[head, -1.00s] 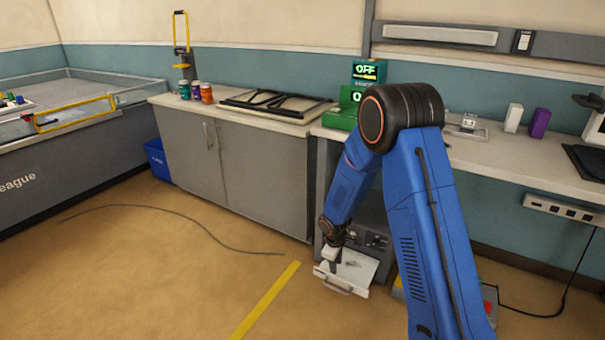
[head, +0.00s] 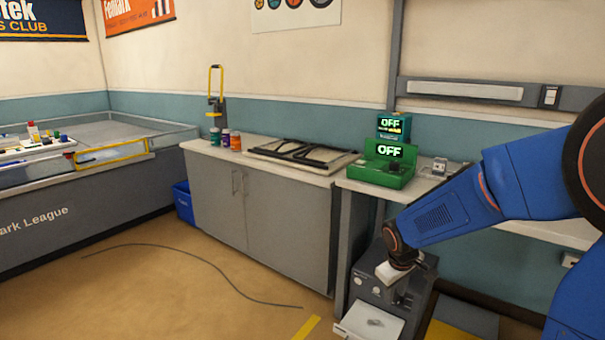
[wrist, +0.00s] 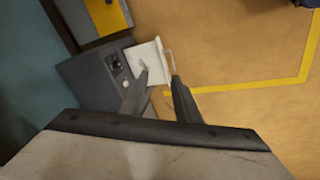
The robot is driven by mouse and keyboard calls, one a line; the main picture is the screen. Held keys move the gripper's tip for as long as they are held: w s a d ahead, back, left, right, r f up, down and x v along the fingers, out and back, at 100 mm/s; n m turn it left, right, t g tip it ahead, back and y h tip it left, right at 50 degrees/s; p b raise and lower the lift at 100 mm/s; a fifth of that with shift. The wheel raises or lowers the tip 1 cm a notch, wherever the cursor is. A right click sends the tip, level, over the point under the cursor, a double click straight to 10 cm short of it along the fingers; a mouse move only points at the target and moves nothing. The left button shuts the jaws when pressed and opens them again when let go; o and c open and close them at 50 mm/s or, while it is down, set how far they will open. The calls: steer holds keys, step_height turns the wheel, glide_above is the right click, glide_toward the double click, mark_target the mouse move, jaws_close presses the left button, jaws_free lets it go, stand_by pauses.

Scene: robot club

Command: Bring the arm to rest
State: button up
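My arm reaches in from the right in the head view, with its blue links bent and my gripper (head: 402,290) hanging low in front of a grey machine (head: 370,288). In the wrist view the two dark fingers of my gripper (wrist: 160,77) stand apart with nothing held between them. Beyond them lie the machine (wrist: 92,75) and its pulled-out white tray (wrist: 148,60). The gripper looks clear of the tray. Part of the fingers is hard to make out in the head view.
A green box reading OFF (head: 385,168) stands on the worktop above the machine. A grey cabinet (head: 270,225) with jars and a dark frame on top is to the left. A cable (head: 200,258) lies on open floor. A railed table (head: 80,195) is far left.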

steer(key=s+d+r+m+t, duration=0.1)
steer(key=s+r+m, duration=0.2)
steer(key=s, duration=1.1)
steer(key=s+d+r+m+y, duration=0.1)
steer(key=s+r+m, duration=0.2)
steer(key=s+r, duration=0.7)
steer(key=s, duration=0.5)
steer(key=shift+d+r+t, duration=0.15)
steer(key=shift+r+t, duration=0.05)
steer(key=shift+t, duration=0.2)
